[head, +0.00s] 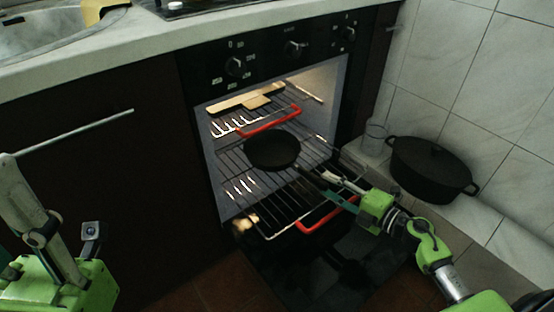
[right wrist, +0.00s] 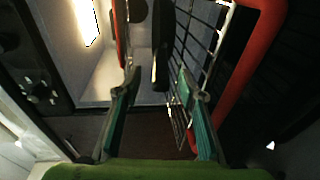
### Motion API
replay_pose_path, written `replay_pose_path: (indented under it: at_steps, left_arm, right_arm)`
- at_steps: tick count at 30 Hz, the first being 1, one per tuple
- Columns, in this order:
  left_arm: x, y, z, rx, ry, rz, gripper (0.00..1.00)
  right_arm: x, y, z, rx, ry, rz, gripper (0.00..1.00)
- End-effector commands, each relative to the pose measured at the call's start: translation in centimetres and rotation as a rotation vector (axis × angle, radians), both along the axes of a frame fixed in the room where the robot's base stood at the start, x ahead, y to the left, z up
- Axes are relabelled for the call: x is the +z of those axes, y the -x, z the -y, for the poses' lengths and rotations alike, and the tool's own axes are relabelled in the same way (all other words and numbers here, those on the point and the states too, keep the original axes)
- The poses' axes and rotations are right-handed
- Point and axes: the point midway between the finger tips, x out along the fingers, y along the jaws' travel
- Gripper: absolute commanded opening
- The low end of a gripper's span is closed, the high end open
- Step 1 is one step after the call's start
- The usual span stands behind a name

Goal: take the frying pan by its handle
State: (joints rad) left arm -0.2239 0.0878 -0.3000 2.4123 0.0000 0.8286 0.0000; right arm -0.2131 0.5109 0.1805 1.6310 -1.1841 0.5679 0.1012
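The black frying pan (head: 272,149) lies on the wire rack inside the open oven, and its dark handle points to the lower right, toward my right gripper (head: 338,186). In the right wrist view, my right gripper (right wrist: 158,112) has its two fingers well apart. A dark bar that looks like the pan's handle (right wrist: 160,50) shows between and beyond the fingertips, with gaps on both sides. I cannot tell how deep between the fingers its end reaches. Of my left arm, links show at the left; its fingers cannot be made out.
The oven door (head: 340,262) hangs open below. A black lidded pot (head: 432,170) and a clear glass (head: 375,138) stand at the right by the tiled wall.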

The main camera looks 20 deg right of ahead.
Motion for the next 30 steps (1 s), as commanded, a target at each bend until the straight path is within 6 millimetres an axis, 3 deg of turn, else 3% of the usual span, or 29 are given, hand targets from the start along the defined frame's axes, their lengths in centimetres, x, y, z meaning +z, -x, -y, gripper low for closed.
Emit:
replay_pose_path:
  at_steps: [15, 23, 24, 28, 30]
  left_arm:
    - [1.0, 0.0, 0.3, 0.005, -0.008, 0.077, 0.4]
    - [1.2, 0.0, 0.3, 0.004, -0.008, 0.079, 0.4]
    - [1.2, 0.0, 0.3, 0.004, -0.008, 0.079, 0.4]
    - [1.2, 0.0, 0.3, 0.004, -0.008, 0.079, 0.4]
    - [1.2, 0.0, 0.3, 0.004, -0.008, 0.079, 0.4]
  right_arm:
    - [-1.1, -4.6, -2.7, 0.001, -0.001, 0.001, 0.37]
    - [-1.0, -4.9, -2.9, 0.001, 0.0, 0.0, 0.37]
    - [-1.0, -4.9, -2.9, 0.001, 0.0, 0.0, 0.34]
    - [-1.0, -4.9, -2.9, 0.001, 0.0, 0.0, 0.0]
    - [-1.1, -4.9, -2.9, 0.001, 0.0, 0.0, 0.0]
